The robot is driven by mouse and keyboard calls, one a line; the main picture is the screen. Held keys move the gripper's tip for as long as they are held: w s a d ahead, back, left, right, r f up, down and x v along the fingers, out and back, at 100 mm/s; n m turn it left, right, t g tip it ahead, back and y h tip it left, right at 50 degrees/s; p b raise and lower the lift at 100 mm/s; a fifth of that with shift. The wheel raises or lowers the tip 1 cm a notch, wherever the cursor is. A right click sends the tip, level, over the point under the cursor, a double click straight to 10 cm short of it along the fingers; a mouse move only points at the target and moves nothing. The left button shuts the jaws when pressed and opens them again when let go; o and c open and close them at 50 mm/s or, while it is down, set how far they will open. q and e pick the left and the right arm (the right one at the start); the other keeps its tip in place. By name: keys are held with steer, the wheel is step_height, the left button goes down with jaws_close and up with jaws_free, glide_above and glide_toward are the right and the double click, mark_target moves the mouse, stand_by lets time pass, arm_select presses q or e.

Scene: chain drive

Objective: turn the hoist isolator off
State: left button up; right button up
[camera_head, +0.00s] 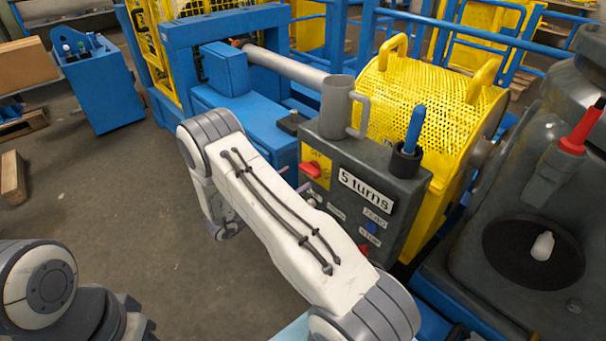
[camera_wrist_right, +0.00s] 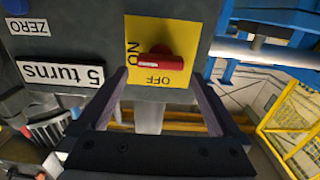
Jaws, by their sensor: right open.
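The hoist isolator is a red rotary handle (camera_head: 311,169) on a yellow plate at the upper left of a dark grey control box (camera_head: 395,190). In the right wrist view, which is upside down, the red handle (camera_wrist_right: 160,63) lies across the yellow plate (camera_wrist_right: 175,30). Its white-marked end is near the word ON; OFF is printed on another side. My right gripper (camera_wrist_right: 160,85) is open, its fingers on either side of the handle in that view and apart from it as far as I can see. In the head view my forearm hides most of it. My left gripper is out of view.
The box carries a "5 turns" label (camera_head: 367,191) and a blue ZERO button (camera_head: 371,228). A grey mug-like cylinder (camera_head: 336,107) and a blue handle (camera_head: 414,130) stand on top. A yellow perforated guard (camera_head: 420,95) is behind. Open floor (camera_head: 110,190) lies left.

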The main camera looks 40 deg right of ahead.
mark_target(306, 172)
steer(key=shift+w+d, duration=0.2)
steer(key=shift+d, duration=1.9)
steer(key=c, duration=1.1)
steer(key=shift+o, duration=0.2)
